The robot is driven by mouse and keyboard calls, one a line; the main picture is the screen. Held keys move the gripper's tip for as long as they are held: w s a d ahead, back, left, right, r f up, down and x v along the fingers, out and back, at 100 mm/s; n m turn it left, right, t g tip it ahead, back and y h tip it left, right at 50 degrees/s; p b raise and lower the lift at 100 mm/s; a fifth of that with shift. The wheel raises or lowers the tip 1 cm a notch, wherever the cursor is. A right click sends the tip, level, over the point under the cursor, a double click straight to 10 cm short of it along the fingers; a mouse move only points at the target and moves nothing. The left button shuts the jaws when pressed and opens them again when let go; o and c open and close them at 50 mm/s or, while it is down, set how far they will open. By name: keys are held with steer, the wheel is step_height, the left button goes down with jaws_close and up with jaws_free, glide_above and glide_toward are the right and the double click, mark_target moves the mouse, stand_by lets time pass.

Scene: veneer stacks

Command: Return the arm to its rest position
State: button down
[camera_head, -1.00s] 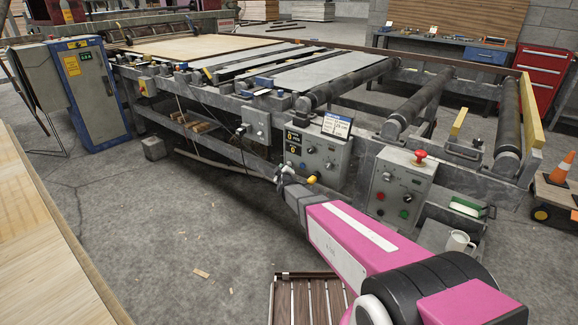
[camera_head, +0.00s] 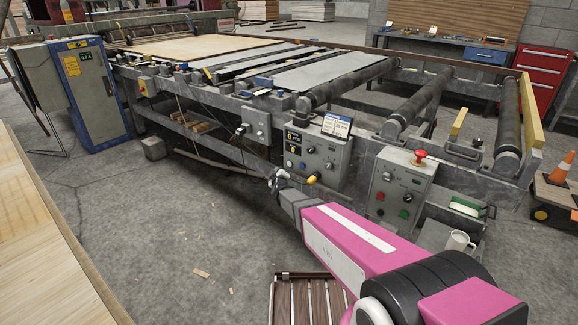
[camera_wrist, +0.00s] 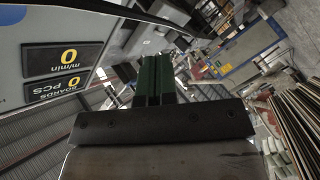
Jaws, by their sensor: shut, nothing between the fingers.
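My pink arm reaches from the lower right of the head view toward the machine's control panels. My gripper (camera_head: 276,178) is at its far end, small in the head view, in front of the left control box (camera_head: 318,158). In the wrist view my gripper (camera_wrist: 154,92) shows as two dark green fingers side by side, shut with nothing between them. A display panel (camera_wrist: 62,72) with yellow zeros, marked m/min and boards pcs, is close by at the left of the wrist view.
The roller machine (camera_head: 330,75) with its second control box (camera_head: 400,190) and red button stands ahead. A white mug (camera_head: 459,243) is at the right. A slatted wooden item (camera_head: 310,300) lies below the arm. A blue cabinet (camera_head: 92,95) stands left. The floor at left centre is mostly clear.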

steer(key=s+d+r+m+g+h, duration=0.1)
steer(key=s+d+m+g, duration=0.4)
steer(key=s+d+g, duration=0.3)
steer(key=s+d+m+g+h, duration=0.1)
steer(key=s+d+m+g, duration=0.5)
steer(key=s+d, duration=1)
steer(key=s+g, duration=0.3)
steer(key=s, duration=0.5)
steer(key=shift+d+r, duration=0.4)
